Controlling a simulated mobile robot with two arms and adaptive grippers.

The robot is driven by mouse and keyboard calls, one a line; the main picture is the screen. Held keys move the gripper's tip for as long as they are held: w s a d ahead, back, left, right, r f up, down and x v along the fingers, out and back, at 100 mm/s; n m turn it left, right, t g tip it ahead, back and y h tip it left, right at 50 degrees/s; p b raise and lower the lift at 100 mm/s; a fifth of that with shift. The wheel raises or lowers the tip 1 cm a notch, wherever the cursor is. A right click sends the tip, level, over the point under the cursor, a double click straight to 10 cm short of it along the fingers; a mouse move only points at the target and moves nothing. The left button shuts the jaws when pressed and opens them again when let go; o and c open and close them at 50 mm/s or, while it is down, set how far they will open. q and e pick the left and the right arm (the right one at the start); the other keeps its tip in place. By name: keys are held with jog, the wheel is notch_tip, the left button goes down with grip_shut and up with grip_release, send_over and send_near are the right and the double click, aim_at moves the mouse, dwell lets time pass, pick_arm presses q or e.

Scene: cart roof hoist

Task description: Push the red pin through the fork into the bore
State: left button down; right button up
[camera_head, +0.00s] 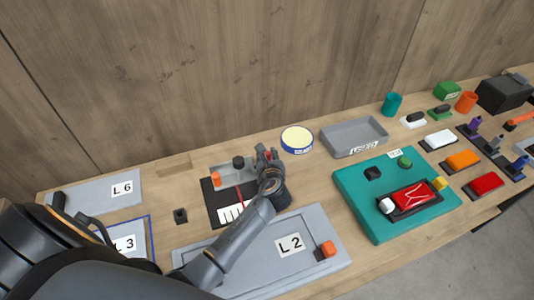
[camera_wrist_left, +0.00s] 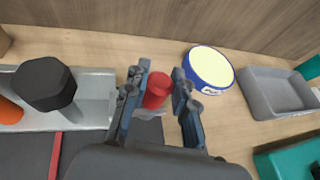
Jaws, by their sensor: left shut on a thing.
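My left gripper (camera_wrist_left: 157,100) is shut on the red pin (camera_wrist_left: 157,88), which stands upright between its fingers in the left wrist view. In the head view my left gripper (camera_head: 267,162) is at the right end of a grey metal piece (camera_head: 228,172) on a black board (camera_head: 211,208). My right gripper is not in view.
A black knob (camera_wrist_left: 45,83) and an orange piece (camera_wrist_left: 10,111) stand left of the gripper. A round yellow-topped tin (camera_head: 296,139) and a grey tray (camera_head: 354,137) are to the right. A grey L2 board (camera_head: 235,262) lies in front, a teal board (camera_head: 366,222) farther right.

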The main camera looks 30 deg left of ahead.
pick_arm(q)
jog(key=shift+f, duration=0.25)
jog(key=c, duration=1)
grip_release()
jog(key=v, duration=1.2)
jog(key=shift+d+f, duration=0.1)
